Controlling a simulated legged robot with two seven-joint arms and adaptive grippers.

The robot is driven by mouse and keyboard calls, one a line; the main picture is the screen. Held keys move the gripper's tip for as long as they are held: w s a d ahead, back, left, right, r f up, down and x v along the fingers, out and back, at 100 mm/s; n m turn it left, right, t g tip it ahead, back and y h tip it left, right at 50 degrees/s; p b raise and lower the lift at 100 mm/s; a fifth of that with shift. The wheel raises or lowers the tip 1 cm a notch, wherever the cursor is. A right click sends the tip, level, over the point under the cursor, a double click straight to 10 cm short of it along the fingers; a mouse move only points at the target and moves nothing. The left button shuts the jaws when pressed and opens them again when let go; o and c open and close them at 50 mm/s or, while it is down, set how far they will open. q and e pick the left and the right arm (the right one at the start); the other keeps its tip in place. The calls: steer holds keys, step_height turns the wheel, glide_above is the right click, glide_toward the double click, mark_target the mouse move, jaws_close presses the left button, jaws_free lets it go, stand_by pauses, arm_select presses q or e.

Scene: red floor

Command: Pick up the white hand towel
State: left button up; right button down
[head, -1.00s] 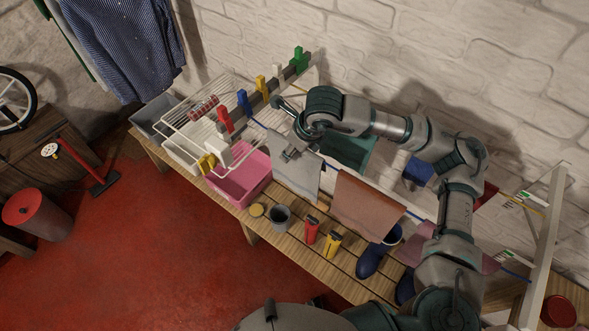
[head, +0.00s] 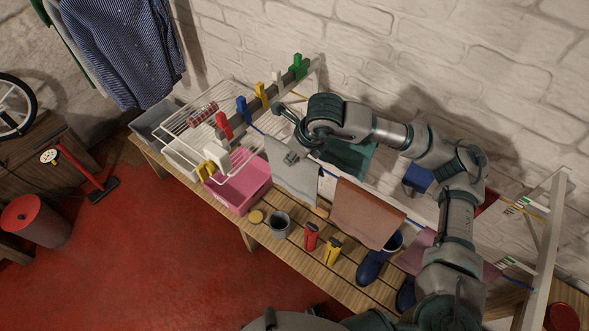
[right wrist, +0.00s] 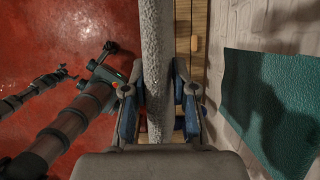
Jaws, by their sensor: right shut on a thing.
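The white hand towel (head: 296,186) hangs from the drying line above the wooden bench. My right gripper (head: 291,157) is at its upper part, in front of the wall. In the right wrist view the towel (right wrist: 158,60) runs edge-on as a pale, rough strip between the two fingers (right wrist: 160,115), which are shut on it from both sides. Part of the towel's top edge is hidden by the gripper in the head view. My left gripper does not show in the head view.
A brown-orange towel (head: 365,213) and a dark green cloth (head: 348,158) hang nearby. A pink basin (head: 236,190), wire rack (head: 200,130) and grey cup (head: 279,224) stand on the bench. Blue boots (head: 370,266) are at its right. Coloured clips sit on a rail (head: 270,103).

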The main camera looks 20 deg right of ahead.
steer(key=shift+r+p, duration=0.5)
steer(key=shift+p, duration=0.25)
step_height(320, 180, up, 11)
steer(key=b, duration=0.2)
steer(key=s+b, duration=0.3)
steer(key=s, duration=1.1)
steer(key=shift+s+a+r, duration=0.15)
steer(key=shift+s+r, duration=0.1)
steer(key=shift+r, duration=0.05)
step_height(320, 180, up, 8)
steer(key=p, duration=0.5)
steer(key=shift+p, duration=0.3)
steer(key=shift+w, duration=0.1)
